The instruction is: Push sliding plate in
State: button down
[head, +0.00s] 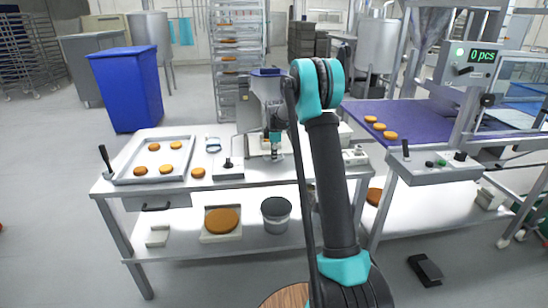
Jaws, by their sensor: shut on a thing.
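The forming machine (268,88) stands at the back of the steel table, partly behind my arm. A pale plate (256,146) sits low at its front and looks like the sliding plate. My gripper (275,151) points down at the front of this plate, with its fingers shut on it. The exact grip is small and partly hidden. How far the plate sticks out of the machine cannot be told.
A tray (187,143) of orange rounds is on the steel table's left, with a lone round (198,173) beside it. A control box (432,165) is at right.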

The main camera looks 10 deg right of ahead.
jog(key=c, duration=1.6)
grip_release()
jog(key=shift+w, duration=0.3)
jog(key=shift+s+r, duration=0.1)
jog(key=r, duration=0.4)
jog(key=s+r, duration=0.1)
jog(key=r, duration=0.2)
jog(key=s+r, duration=0.1)
jog(key=r, duration=0.3)
jog(key=shift+r, duration=0.3)
jog(key=shift+s, duration=0.1)
jog(key=s+d+f+m, duration=0.1)
jog(key=s+f+m, duration=0.3)
jog(key=s, duration=1.1)
jog(key=s+d+f+m+t, duration=0.1)
jog(key=s+f+m, duration=0.3)
jog(key=s, duration=1.2)
jog(key=s+d+f+m+t, duration=0.1)
jog(key=s+f+m, duration=0.3)
jog(key=s+m, duration=0.5)
jog(key=shift+s+d+f+m, duration=0.1)
jog(key=shift+s+d+m, duration=0.1)
jog(key=shift+s, duration=0.9)
jog(key=shift+s+d+f+m, duration=0.1)
jog(key=shift+s+d, duration=0.15)
jog(key=shift+s, duration=0.85)
jog(key=shift+s+d+f+m, duration=0.1)
jog(key=shift+s+d, duration=0.1)
jog(key=shift+s, duration=0.9)
